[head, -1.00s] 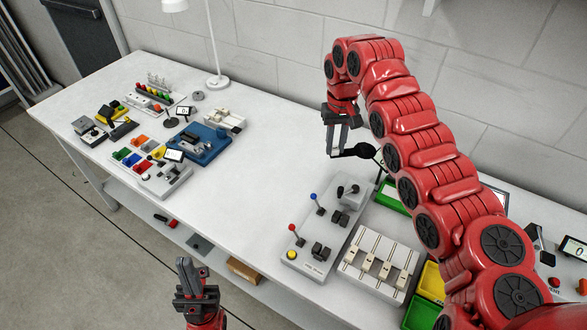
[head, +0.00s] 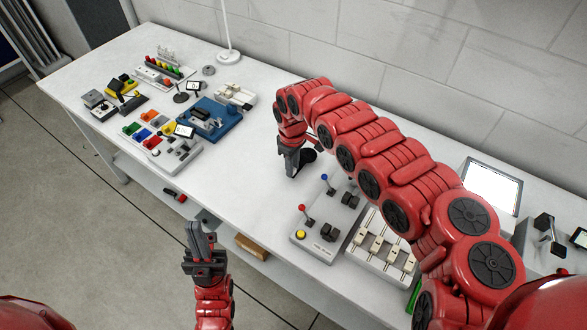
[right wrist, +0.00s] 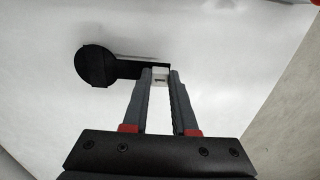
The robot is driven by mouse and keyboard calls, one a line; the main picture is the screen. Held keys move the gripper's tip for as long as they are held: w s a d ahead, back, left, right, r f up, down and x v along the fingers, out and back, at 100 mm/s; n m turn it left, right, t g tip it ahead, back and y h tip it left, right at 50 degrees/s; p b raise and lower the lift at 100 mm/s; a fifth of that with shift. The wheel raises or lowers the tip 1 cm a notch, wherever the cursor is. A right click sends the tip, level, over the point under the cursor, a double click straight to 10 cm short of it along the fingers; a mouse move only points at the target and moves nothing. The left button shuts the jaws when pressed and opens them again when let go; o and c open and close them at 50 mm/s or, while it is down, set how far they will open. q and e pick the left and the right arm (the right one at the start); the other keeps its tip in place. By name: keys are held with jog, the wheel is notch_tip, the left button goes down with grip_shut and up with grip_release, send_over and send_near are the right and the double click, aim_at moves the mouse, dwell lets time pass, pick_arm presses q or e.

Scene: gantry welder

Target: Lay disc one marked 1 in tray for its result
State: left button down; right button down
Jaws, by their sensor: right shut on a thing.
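My right gripper (head: 292,172) is shut on a black disc with a flat tab (head: 308,155), over the middle of the white table. In the right wrist view the fingertips (right wrist: 160,80) hold the tab, and the round black disc (right wrist: 96,66) sticks out to the left. No number can be read on it. I cannot tell whether it touches the table. My left gripper (head: 200,240) is empty in front of the table's edge; its fingers are close together, and I cannot tell if they are fully shut. A sliver of a green tray (head: 414,298) shows beside my right arm, which hides the rest.
A grey lever panel (head: 328,225) and a white slotted rack (head: 383,245) stand right of the gripper. A blue fixture (head: 215,125) and coloured blocks (head: 150,130) lie left. A screen (head: 492,188) stands at the right. The table between the blue fixture and the gripper is clear.

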jog(key=shift+f, duration=1.35)
jog(key=shift+f, duration=0.15)
jog(key=c, duration=0.7)
grip_release()
